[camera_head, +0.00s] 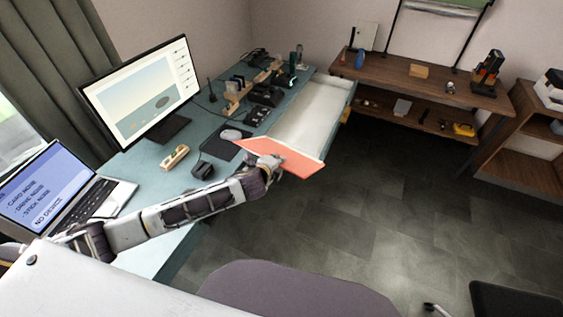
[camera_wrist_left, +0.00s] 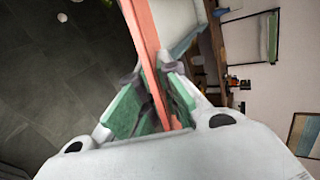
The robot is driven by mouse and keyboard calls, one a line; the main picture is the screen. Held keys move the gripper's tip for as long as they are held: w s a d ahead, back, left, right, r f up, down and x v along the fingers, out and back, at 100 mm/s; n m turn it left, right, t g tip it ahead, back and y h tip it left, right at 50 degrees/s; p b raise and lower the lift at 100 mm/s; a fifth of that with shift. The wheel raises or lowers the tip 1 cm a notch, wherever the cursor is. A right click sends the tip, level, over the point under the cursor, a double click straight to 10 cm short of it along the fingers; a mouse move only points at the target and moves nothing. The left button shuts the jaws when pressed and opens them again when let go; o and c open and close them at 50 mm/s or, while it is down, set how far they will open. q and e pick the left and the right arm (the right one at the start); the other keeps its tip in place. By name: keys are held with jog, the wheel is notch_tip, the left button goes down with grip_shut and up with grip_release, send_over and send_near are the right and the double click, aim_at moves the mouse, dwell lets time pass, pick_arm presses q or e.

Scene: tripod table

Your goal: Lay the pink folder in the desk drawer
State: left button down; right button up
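The pink folder (camera_head: 290,157) is flat and salmon-coloured in the head view, held out beyond the desk edge at the near end of the open drawer. My left gripper (camera_head: 268,166) is shut on its near left part. In the left wrist view the folder (camera_wrist_left: 146,50) shows edge-on, between the two green-padded fingers (camera_wrist_left: 155,95). The desk drawer (camera_head: 308,112) is pulled out, pale inside, and its visible part looks empty. The folder hides the drawer's near end. I cannot tell whether they touch. My right gripper is in neither view.
The teal desk (camera_head: 150,185) carries a monitor (camera_head: 145,90), a laptop (camera_head: 55,190), a mouse (camera_head: 231,134) and a wooden block with holes (camera_head: 174,157). A grey chair (camera_head: 295,290) stands in front. A wooden shelf table (camera_head: 420,85) stands beyond the drawer.

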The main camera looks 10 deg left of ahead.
pick_arm(q)
jog(key=shift+w+a+r+m+h+p, duration=0.3)
jog(key=shift+w+a+m+h, duration=0.3)
jog(key=shift+a, duration=0.15)
jog(key=shift+w+h, duration=0.1)
jog(key=shift+h, duration=0.2)
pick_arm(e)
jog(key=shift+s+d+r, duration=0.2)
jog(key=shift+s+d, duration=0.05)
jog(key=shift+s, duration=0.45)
pick_arm(q)
jog(key=shift+w+a+m+g+h, duration=0.15)
jog(key=shift+a+m+g+h, duration=0.15)
jog(key=shift+m+g, duration=0.15)
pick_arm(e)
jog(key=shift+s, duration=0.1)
pick_arm(q)
jog(key=shift+w+r+m+g+h, duration=0.1)
jog(key=shift+w+m+g+h, duration=0.15)
jog(key=shift+m+h, duration=0.5)
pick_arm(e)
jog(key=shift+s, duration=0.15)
pick_arm(q)
jog(key=shift+w+d+m+g+h, duration=0.15)
jog(key=shift+m+g+h, duration=0.15)
jog(key=shift+m+h, duration=0.35)
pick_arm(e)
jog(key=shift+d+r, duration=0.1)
